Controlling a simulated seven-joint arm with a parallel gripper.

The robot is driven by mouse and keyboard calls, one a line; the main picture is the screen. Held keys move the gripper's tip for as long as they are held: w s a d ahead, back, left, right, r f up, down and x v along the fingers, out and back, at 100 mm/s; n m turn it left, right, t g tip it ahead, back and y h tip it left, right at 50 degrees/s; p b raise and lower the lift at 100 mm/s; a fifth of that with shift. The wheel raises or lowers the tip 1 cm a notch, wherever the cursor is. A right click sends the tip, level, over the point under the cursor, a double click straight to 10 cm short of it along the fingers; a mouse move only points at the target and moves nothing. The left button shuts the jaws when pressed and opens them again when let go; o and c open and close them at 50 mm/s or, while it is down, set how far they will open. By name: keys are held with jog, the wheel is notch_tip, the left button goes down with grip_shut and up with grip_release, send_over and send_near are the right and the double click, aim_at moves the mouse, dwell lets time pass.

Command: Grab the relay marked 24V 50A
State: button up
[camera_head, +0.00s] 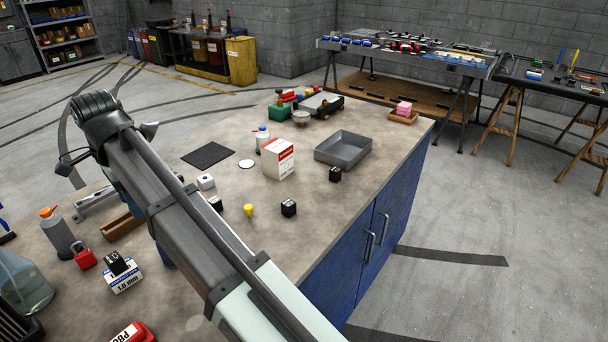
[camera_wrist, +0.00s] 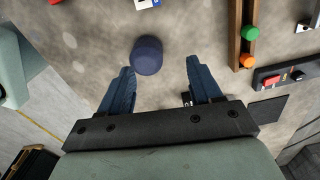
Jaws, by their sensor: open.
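Several small block-shaped relays stand on the workbench in the head view. One black relay (camera_head: 289,208) is near the front edge, another black relay (camera_head: 335,174) is by the grey tray, and a third black block (camera_head: 216,203) is beside my arm. A white block (camera_head: 206,182) stands close to it. A further black block (camera_head: 117,262) sits on a white-and-blue box. I cannot read 24V 50A on any. My gripper (camera_wrist: 160,66) is open in the wrist view, with a dark blue round object (camera_wrist: 146,56) near its fingertips. A small black-and-white thing is partly hidden by the right finger.
A grey tray (camera_head: 343,150), a red-and-white box (camera_head: 278,160), a yellow piece (camera_head: 248,210) and a white bottle (camera_head: 262,139) stand on the bench. A grey bottle (camera_head: 59,232) and a red padlock-like item (camera_head: 84,256) are at left. The bench's front right is mostly clear.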

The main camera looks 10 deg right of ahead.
jog(key=w+d+m, duration=0.3)
jog(key=w+d, duration=0.6)
jog(key=d, duration=0.3)
jog(key=n, duration=2.2)
send_over(337, 170)
notch_tip(337, 170, down, 3)
jog(key=f, duration=0.7)
jog(key=shift+s+a+f, duration=0.25)
jog(key=shift+f, duration=0.1)
jog(key=shift+w+d+f, duration=0.1)
jog(key=shift+w+f, duration=0.05)
jog(key=shift+f, duration=1.35)
jog(key=shift+w+d+f, duration=0.1)
jog(key=shift+w+f, duration=0.05)
jog(key=shift+f, duration=1.35)
